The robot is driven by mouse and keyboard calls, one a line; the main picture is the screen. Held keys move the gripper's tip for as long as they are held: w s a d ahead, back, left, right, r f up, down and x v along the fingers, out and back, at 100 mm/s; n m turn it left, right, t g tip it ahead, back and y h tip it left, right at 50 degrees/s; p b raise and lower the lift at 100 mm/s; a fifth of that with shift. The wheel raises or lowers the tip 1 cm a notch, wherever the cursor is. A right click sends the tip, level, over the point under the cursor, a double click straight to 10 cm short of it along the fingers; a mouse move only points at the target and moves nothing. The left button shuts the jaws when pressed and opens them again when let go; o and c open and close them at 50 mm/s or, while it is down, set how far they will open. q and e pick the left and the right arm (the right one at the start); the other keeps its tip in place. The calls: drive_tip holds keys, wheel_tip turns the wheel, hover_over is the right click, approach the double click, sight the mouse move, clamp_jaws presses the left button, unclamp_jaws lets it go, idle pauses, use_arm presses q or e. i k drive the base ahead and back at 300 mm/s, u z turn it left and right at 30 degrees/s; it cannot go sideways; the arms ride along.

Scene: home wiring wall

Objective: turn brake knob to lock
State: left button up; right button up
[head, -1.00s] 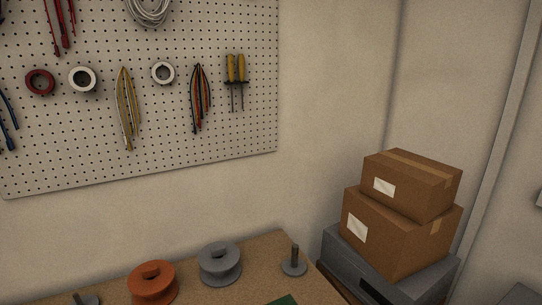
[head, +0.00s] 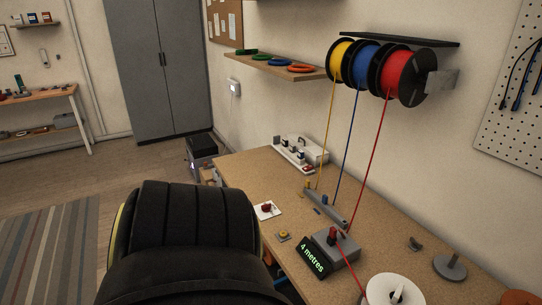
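A small red knob (head: 266,208) stands on a white square plate on the workbench (head: 245,175), left of the wire guide. A small yellow knob or button (head: 284,235) sits on a grey base nearer to me. I see no label that tells which one is the brake knob, and their settings are too small to read. Neither gripper shows in the head view. A large black part of my own body fills the lower middle and hides the near left of the bench.
A meter (head: 314,256) reads "4 metres". A white spool (head: 395,292) stands at the front.

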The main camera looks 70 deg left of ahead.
sight(266, 208)
drive_tip(key=u, duration=2.05)
